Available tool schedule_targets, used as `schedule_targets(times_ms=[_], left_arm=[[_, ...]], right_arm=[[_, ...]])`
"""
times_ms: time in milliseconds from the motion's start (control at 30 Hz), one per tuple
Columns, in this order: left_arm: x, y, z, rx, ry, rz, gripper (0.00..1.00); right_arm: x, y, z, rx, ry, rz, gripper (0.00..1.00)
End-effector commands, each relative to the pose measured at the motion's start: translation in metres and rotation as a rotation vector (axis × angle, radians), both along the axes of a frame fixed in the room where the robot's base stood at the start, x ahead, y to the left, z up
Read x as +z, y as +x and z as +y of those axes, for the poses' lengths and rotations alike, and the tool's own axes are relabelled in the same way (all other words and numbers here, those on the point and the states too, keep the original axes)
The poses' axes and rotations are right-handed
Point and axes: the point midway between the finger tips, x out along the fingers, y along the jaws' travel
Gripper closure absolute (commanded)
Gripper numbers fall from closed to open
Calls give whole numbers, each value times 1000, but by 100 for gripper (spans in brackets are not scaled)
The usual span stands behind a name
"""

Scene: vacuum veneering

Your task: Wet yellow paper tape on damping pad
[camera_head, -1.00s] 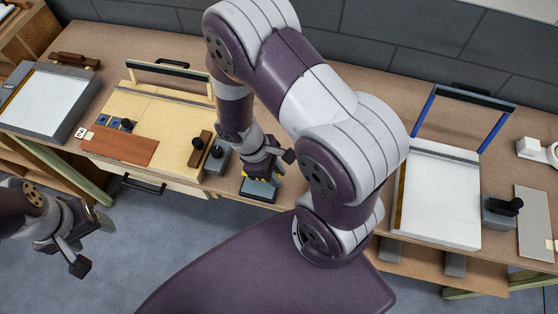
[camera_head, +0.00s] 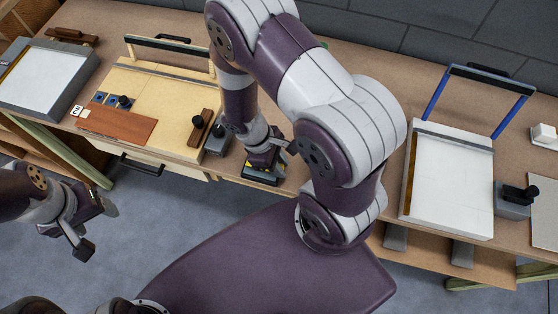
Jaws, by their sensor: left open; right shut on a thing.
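The damping pad (camera_head: 261,179) is a dark, low block near the front edge of the bench, left of centre. My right gripper (camera_head: 265,160) reaches down over it from above. It is shut on the yellow paper tape (camera_head: 250,164), of which only a small yellow bit shows at the pad's surface. The gripper hides the rest, and I cannot tell whether the tape touches the pad. My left gripper (camera_head: 92,226) is open and empty, over the floor in front of the bench at the left.
A wooden board with a handle frame (camera_head: 160,80) stands left of the pad, with a brown veneer sheet (camera_head: 117,124) on it. A grey block with a black knob (camera_head: 217,139) is close beside the pad. A white-topped press with blue arms (camera_head: 450,185) stands at the right.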

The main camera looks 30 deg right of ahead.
Motion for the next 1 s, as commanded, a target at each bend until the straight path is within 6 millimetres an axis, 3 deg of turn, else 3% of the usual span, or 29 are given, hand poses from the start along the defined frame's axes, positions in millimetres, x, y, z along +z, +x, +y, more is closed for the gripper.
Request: schedule_targets(times_ms=[1000], left_arm=[[-6,0,0,0,0,0,35]], right_arm=[[-8,0,0,1,0,0,100]])
